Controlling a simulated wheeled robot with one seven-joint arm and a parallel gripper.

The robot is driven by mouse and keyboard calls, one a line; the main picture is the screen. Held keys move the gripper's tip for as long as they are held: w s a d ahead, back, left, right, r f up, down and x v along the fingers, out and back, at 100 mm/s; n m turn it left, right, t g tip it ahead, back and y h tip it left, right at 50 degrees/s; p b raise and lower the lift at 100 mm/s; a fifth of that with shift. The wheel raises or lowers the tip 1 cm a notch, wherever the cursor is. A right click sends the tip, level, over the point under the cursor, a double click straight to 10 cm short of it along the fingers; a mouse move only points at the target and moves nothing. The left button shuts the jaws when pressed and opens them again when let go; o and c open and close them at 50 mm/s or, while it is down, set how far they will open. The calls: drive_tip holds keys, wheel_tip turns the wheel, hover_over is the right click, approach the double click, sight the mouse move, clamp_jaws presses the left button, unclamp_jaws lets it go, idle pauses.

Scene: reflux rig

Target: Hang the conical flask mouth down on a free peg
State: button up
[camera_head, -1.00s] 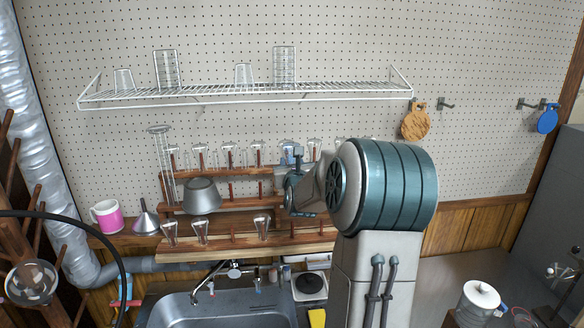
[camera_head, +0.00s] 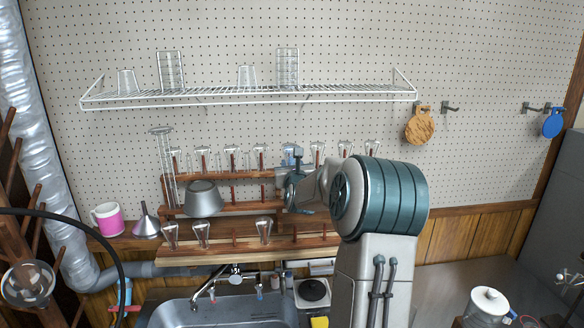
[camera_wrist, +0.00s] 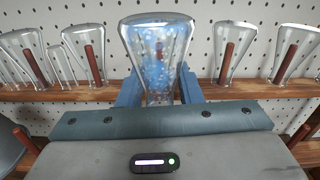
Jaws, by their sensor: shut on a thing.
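In the wrist view the conical flask (camera_wrist: 157,50) is clear glass with a bluish tint, its wide base up and narrow end down. My gripper (camera_wrist: 158,92) is shut on its narrow lower part, with a blue finger on each side. The flask stands in line with the row of hung flasks on the upper rail. In the head view my gripper (camera_head: 292,165) is at the wooden peg rack (camera_head: 190,255), and my arm partly covers it. Whether a peg is inside the held flask cannot be told.
Other flasks hang mouth down on neighbouring pegs, such as one on the left (camera_wrist: 88,52) and one on the right (camera_wrist: 232,50). The lower rail has bare pegs (camera_head: 234,235). A grey pot (camera_head: 203,199) stands on the rack. A sink (camera_head: 225,312) lies below.

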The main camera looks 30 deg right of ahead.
drive_tip(key=shift+f+b, duration=3.45)
drive_tip(key=shift+b, duration=0.55)
drive_tip(key=shift+f+b, duration=0.95)
drive_tip(key=shift+b, duration=0.35)
drive_tip(key=o, duration=1.1)
drive_tip(key=p+v, duration=0.1)
drive_tip(key=v, duration=1.2)
drive_tip(key=shift+s+a, duration=0.2)
drive_tip(key=shift+s, duration=0.15)
